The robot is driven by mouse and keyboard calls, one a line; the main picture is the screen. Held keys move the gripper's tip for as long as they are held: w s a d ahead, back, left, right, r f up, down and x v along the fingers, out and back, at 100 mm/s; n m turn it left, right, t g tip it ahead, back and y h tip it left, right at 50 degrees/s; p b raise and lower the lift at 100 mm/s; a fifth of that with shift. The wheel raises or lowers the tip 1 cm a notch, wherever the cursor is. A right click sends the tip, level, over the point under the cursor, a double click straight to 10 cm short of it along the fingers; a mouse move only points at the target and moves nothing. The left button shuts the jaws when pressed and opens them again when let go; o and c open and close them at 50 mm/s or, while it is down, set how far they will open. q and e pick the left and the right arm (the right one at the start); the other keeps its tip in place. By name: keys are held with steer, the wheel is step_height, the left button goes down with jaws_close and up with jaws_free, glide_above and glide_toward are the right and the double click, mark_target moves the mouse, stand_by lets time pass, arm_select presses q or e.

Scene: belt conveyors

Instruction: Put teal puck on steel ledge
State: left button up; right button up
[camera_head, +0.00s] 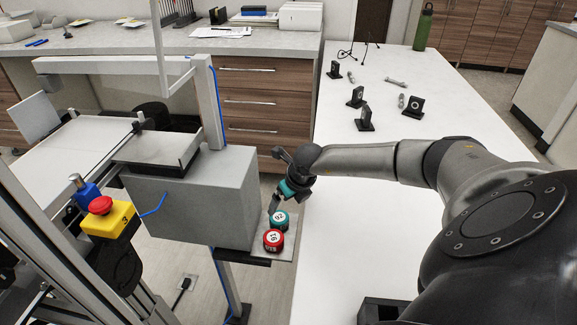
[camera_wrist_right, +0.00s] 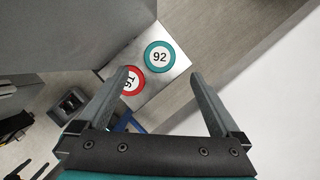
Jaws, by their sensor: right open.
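The teal puck (camera_head: 279,219), with a white top marked 92, lies flat on the steel ledge (camera_head: 289,247) beside a grey box. In the right wrist view the teal puck (camera_wrist_right: 159,57) sits on the ledge (camera_wrist_right: 157,87), beyond and between my open fingertips. My right gripper (camera_head: 274,203) is above the ledge, close to the teal puck, with nothing between its fingers. It also shows in the right wrist view (camera_wrist_right: 159,73). My left gripper is not in view.
A red puck (camera_head: 273,240) marked 91 lies on the ledge beside the teal one; my finger partly covers it in the wrist view. The grey box (camera_head: 195,200) stands left of the ledge. A white table (camera_head: 345,200) lies to the right, with black brackets (camera_head: 365,118) farther back.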

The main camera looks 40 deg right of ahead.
steer(key=shift+v, duration=1.2)
